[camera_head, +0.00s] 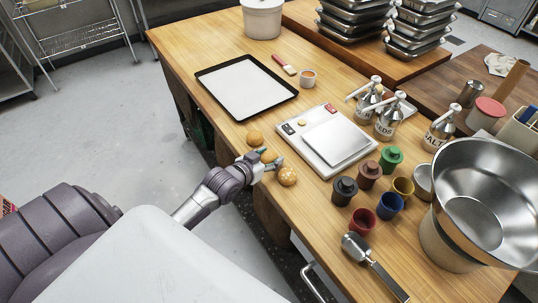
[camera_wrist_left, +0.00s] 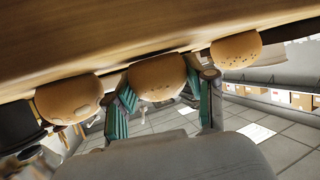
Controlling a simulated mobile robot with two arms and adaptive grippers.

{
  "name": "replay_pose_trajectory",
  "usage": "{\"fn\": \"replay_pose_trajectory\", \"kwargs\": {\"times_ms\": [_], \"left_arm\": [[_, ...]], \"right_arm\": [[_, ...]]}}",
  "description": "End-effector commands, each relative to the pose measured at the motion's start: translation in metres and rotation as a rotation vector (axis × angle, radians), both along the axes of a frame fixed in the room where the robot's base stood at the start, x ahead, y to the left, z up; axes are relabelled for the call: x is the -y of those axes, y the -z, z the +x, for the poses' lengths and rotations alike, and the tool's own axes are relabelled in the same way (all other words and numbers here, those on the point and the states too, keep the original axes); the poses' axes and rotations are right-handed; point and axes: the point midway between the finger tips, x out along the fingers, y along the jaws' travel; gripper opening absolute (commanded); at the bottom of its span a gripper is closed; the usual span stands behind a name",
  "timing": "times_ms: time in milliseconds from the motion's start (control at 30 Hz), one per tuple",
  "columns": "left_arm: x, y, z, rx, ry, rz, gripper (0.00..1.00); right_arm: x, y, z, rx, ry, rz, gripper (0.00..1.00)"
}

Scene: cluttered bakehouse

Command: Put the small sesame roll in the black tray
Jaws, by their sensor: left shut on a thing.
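Three round golden rolls sit in a row near the table's left edge: a far roll (camera_head: 254,137), a middle roll (camera_head: 268,156) and a near roll (camera_head: 288,177). My left gripper (camera_head: 270,157) is shut on the middle roll, which also shows between the teal fingers in the left wrist view (camera_wrist_left: 158,77). The held roll has faint specks; the right roll (camera_wrist_left: 236,50) in that view has darker specks. I cannot clearly tell which roll is the small sesame one. The black tray (camera_head: 269,107) lies flat beyond the rolls, with a pale, empty inside. My right gripper is not in view.
A white scale (camera_head: 337,142) stands right of the rolls. Several coloured cups, metal-topped jars and a large steel bowl (camera_head: 485,200) crowd the table's right side. Bare wood separates rolls and tray.

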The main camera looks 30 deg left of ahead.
Motion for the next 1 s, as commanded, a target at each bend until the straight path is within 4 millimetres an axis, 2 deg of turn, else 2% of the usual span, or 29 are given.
{"fn": "replay_pose_trajectory", "kwargs": {"times_ms": [233, 267, 400, 700, 867, 1000], "left_arm": [[0.0, 0.004, 0.0, -0.001, 0.0, 0.0, 0.35], [0.0, 0.004, 0.0, -0.001, 0.0, 0.0, 0.58], [0.0, 0.003, 0.0, -0.001, 0.0, 0.0, 0.8], [0.0, 0.004, 0.0, 0.0, 0.0, 0.0, 0.8], [0.0, 0.009, 0.0, 0.001, 0.0, 0.0, 0.8], [-0.001, -0.003, -0.027, -0.003, 0.002, 0.003, 0.8]], "right_arm": [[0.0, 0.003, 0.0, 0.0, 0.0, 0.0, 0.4], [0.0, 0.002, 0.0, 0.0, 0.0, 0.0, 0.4], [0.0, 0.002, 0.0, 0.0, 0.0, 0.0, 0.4], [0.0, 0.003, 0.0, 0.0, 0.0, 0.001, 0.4], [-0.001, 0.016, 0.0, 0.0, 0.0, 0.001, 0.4], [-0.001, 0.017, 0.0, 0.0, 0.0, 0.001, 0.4]]}}
